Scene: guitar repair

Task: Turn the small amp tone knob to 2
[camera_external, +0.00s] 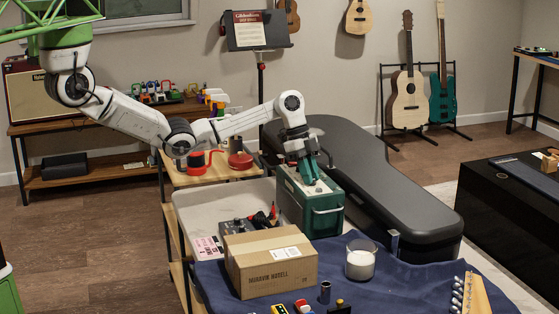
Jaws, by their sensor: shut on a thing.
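The small amp (311,205) is a dark green box with a light handle on its front. It stands on the table behind the cardboard box. My gripper (309,181) reaches down from above onto the amp's pale top panel, its green fingers shut there. The tone knob is hidden between or behind the fingers, and its setting cannot be read at this size.
A cardboard box (270,262) and a glass jar with white contents (360,260) stand in front of the amp. A black guitar case (385,185) lies close behind and to the right. A grey device with red-and-black leads (236,227) lies left of the amp.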

